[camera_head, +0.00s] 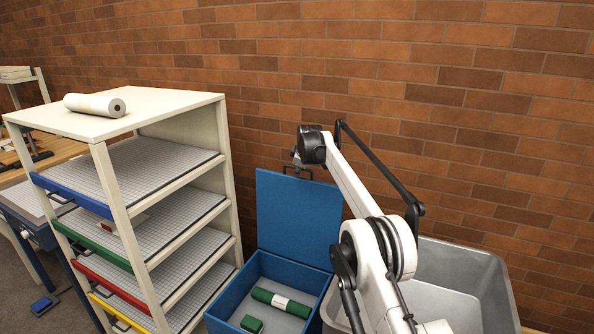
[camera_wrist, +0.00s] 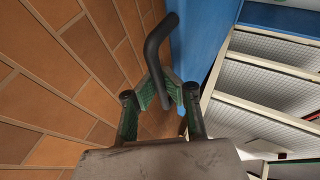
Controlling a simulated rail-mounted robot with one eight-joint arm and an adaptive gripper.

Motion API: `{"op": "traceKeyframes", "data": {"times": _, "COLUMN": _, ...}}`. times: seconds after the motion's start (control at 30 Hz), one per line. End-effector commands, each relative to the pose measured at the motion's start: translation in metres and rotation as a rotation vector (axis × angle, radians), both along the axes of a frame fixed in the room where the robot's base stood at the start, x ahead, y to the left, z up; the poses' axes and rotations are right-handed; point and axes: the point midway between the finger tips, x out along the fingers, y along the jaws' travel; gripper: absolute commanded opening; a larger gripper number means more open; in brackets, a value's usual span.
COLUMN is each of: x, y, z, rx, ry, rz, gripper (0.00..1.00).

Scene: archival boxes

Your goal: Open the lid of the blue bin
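The blue bin (camera_head: 228,300) stands on the floor between the shelf and the grey tub. Its blue lid (camera_head: 298,215) stands raised, close to upright, at the bin's back edge, so the bin is open. The lid also shows as a blue panel in the wrist view (camera_wrist: 205,35). A dark bar handle (camera_wrist: 153,48) sticks out by the lid. My gripper (camera_wrist: 163,82) is at this handle, its two fingers angled in and closed around the bar. In the head view my gripper is at the lid's top edge, partly hidden by my wrist.
A green roll (camera_head: 282,302) with a white band and a small green item (camera_head: 251,324) lie inside the bin. A white shelf (camera_head: 222,150) with several trays stands close left. A grey tub (camera_head: 470,270) stands right. A brick wall (camera_head: 400,90) is close behind.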

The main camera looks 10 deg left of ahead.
Motion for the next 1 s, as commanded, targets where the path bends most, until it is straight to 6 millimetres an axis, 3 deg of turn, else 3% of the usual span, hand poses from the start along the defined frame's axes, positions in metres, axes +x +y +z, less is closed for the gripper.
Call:
{"op": "traceKeyframes", "data": {"times": 0.17, "x": 0.000, "y": 0.004, "z": 0.005, "rx": 0.005, "ry": -0.006, "rz": 0.001, "gripper": 0.00}}
{"op": "traceKeyframes", "data": {"times": 0.4, "x": 0.000, "y": 0.002, "z": 0.003, "rx": 0.003, "ry": -0.004, "rz": 0.001, "gripper": 0.28}}
{"op": "traceKeyframes", "data": {"times": 0.73, "x": -0.001, "y": 0.001, "z": 0.003, "rx": 0.002, "ry": -0.001, "rz": 0.001, "gripper": 0.28}}
{"op": "traceKeyframes", "data": {"times": 1.0, "x": -0.009, "y": -0.003, "z": 0.015, "rx": 0.001, "ry": -0.001, "rz": 0.000, "gripper": 0.28}}
